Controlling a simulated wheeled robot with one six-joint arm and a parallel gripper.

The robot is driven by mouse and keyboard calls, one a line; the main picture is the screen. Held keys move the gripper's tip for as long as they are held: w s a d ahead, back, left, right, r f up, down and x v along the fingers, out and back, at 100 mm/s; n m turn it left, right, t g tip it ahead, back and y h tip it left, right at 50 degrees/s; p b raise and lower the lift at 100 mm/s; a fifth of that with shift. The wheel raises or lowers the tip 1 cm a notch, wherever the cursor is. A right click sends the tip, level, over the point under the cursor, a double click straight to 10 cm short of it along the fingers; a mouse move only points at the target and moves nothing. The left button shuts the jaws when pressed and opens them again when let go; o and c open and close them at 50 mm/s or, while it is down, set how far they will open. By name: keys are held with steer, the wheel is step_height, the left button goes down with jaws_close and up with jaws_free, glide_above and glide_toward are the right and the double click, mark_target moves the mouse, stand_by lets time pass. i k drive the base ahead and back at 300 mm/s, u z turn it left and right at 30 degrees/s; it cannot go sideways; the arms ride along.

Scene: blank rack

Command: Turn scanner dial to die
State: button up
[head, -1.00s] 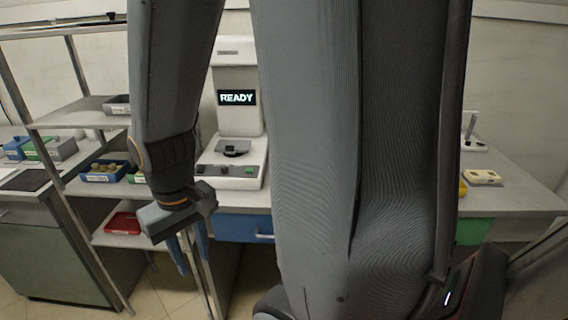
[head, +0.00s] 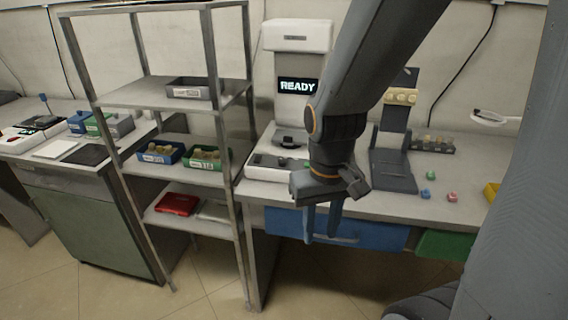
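The scanner (head: 300,38) is a tall white machine on the bench, with a lit display (head: 297,86) that reads READY. A dark stage (head: 289,139) sits on its base. Small round controls (head: 283,161) show on the dark front panel of the base; I cannot read their markings or tell where the dial points. My gripper (head: 322,240) hangs in front of the bench edge, to the right of and below the scanner's base, fingers down. The two fingers are apart with nothing between them. My arm covers the right side of the scanner.
A metal shelf rack (head: 120,95) with bins (head: 160,153) stands left of the scanner. A dark stand (head: 392,172) and small coloured pieces (head: 430,175) are to the right on the bench. A blue drawer (head: 375,234) is below, behind my gripper.

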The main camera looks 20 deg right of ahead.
mark_target(282, 162)
steer(key=k, duration=0.5)
steer(key=u, duration=0.8)
steer(key=i, duration=0.8)
steer(key=z, duration=0.05)
